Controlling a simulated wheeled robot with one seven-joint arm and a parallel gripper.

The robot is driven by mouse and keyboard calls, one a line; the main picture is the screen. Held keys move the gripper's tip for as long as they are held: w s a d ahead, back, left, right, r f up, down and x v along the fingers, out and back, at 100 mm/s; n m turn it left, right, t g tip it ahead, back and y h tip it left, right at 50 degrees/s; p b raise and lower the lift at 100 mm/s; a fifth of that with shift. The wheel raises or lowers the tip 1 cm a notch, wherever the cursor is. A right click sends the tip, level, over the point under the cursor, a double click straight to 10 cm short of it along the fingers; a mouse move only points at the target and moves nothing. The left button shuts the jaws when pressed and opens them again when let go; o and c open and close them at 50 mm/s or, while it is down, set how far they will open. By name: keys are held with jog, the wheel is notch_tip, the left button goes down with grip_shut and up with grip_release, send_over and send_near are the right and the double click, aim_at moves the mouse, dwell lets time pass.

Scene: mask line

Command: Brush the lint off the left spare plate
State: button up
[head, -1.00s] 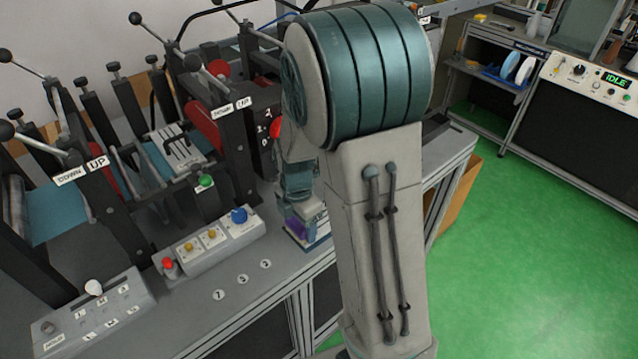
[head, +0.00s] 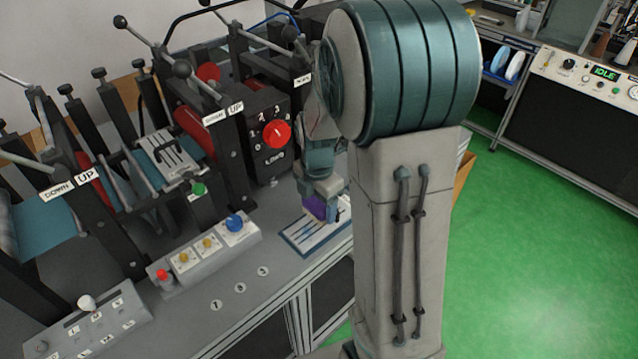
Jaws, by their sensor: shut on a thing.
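My gripper (head: 318,198) points down over a blue-edged tray (head: 290,241) on the bench, beside my upright arm column. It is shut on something. A purple part shows at its lower end, but it is too small to tell whether this is the held thing or part of the gripper. Long blue and white things (head: 308,234) lie in the tray under it. Lint is too small to see on either.
A machine with levers, a red dial (head: 277,134) and UP and DOWN labels stands along the bench's back. A button box (head: 206,252) and a switch box (head: 97,322) sit in front. Green floor (head: 535,240) is free to the right, before an IDLE console (head: 600,95).

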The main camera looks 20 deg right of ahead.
aim_at(317, 201)
jog(key=shift+w+r+p, duration=0.1)
jog(key=shift+r+p, duration=1.25)
jog(key=shift+r, duration=0.95)
jog(key=shift+f, duration=0.1)
